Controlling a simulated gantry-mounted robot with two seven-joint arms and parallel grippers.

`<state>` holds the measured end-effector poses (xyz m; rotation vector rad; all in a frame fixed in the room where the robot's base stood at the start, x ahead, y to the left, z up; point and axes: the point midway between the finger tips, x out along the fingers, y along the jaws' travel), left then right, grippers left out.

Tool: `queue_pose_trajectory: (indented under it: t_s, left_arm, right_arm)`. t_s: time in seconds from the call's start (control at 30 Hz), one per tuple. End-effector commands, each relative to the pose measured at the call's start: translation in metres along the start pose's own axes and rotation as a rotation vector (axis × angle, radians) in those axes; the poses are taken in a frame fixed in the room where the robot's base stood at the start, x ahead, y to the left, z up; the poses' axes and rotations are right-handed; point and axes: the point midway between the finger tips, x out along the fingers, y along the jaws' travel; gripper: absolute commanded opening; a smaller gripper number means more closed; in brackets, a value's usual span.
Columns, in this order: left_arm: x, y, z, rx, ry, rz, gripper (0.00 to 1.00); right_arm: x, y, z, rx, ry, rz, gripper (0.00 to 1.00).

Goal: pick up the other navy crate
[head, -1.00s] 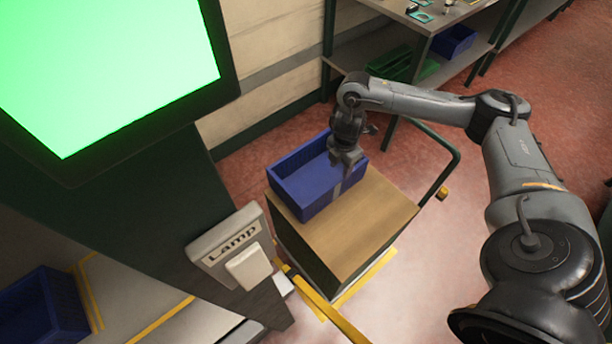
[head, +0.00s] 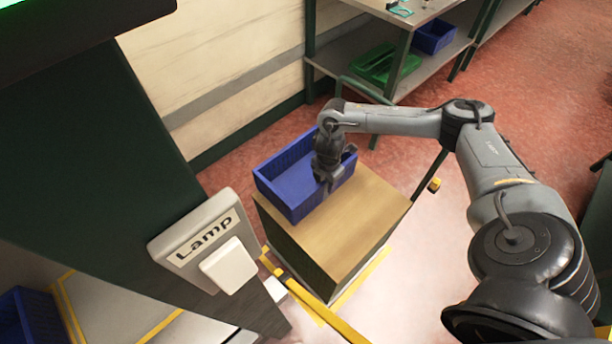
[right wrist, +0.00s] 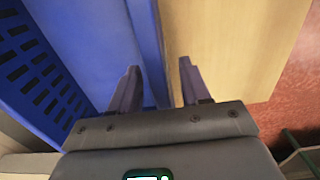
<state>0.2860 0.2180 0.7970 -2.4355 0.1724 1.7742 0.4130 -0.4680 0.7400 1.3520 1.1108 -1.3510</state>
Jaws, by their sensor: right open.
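A navy crate (head: 281,182) sits on the wooden top of a cart, towards its left back side. My right gripper (head: 326,188) is at the crate's right-hand long wall, pointing down. In the right wrist view the gripper (right wrist: 159,66) is open, with one finger on the inner side of the crate's wall (right wrist: 147,38) and the other outside it, above the wood. A gap shows between the right finger and the wall. Another navy crate (head: 40,316) is partly visible at the lower left edge. My left gripper is not in view.
The cart's wooden top (head: 362,222) is bare in front and right of the crate. A lamp switch (head: 208,250) on a dark post stands at the left. Behind, a metal shelf holds a green crate (head: 385,64) and a blue crate (head: 434,37).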

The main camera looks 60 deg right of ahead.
Motion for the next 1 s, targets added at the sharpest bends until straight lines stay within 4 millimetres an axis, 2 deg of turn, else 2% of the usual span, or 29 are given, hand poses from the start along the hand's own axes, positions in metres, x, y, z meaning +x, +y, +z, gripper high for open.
queue_pose_trajectory:
  t_s: [0.2,0.5,1.0]
  left_arm:
    - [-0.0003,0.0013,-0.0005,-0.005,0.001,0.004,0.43]
    - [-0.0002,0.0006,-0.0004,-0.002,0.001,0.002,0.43]
    - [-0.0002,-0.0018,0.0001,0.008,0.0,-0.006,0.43]
  right_arm:
    - [0.0005,-0.0001,0.0003,0.0,0.0,0.0,0.47]
    - [0.0004,-0.0002,0.0004,0.0,-0.001,0.0,0.01]
    - [0.0003,-0.0003,0.0005,0.0,-0.001,-0.001,0.0]
